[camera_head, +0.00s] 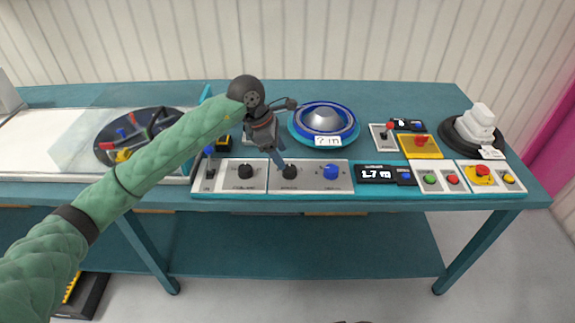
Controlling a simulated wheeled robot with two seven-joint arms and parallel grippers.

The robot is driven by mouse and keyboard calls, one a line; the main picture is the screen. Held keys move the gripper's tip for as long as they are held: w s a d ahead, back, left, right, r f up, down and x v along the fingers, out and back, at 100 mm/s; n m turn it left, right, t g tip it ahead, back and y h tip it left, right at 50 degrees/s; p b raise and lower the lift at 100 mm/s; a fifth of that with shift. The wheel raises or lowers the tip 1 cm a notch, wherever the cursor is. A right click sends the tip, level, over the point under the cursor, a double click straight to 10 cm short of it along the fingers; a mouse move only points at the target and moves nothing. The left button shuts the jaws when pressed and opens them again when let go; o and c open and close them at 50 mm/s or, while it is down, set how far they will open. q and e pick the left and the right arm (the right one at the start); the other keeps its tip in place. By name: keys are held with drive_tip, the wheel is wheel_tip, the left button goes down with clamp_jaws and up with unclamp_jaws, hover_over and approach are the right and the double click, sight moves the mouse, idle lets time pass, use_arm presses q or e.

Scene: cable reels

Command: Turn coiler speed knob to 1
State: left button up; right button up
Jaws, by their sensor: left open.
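The control panel (309,189) runs along the front edge of the teal bench. It carries a black knob (245,171) on the left, a second black knob (290,172) in the middle and a blue knob (331,171) on the right. The labels under the knobs are too small to read surely, and so are the dial settings. My left gripper (280,161) points down at the middle black knob, with its fingertips right at it; I cannot tell whether they touch it. It is open. My right gripper is not in view.
A blue reel (323,118) with a "7 m" tag stands behind the panel. A display (377,175) reads about 1.7 m. Green, red and yellow buttons sit to the right, near a white-topped black reel (479,122). A clear-covered tray with a dark disc (107,137) lies left.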

sight(289, 168)
use_arm(q)
drive_tip(key=p+x, duration=0.1)
drive_tip(key=x, duration=0.3)
drive_tip(key=shift+d+f, duration=0.2)
drive_tip(key=shift+f, duration=0.05)
drive_tip(key=shift+d+f, duration=0.15)
drive_tip(key=shift+f, duration=0.4)
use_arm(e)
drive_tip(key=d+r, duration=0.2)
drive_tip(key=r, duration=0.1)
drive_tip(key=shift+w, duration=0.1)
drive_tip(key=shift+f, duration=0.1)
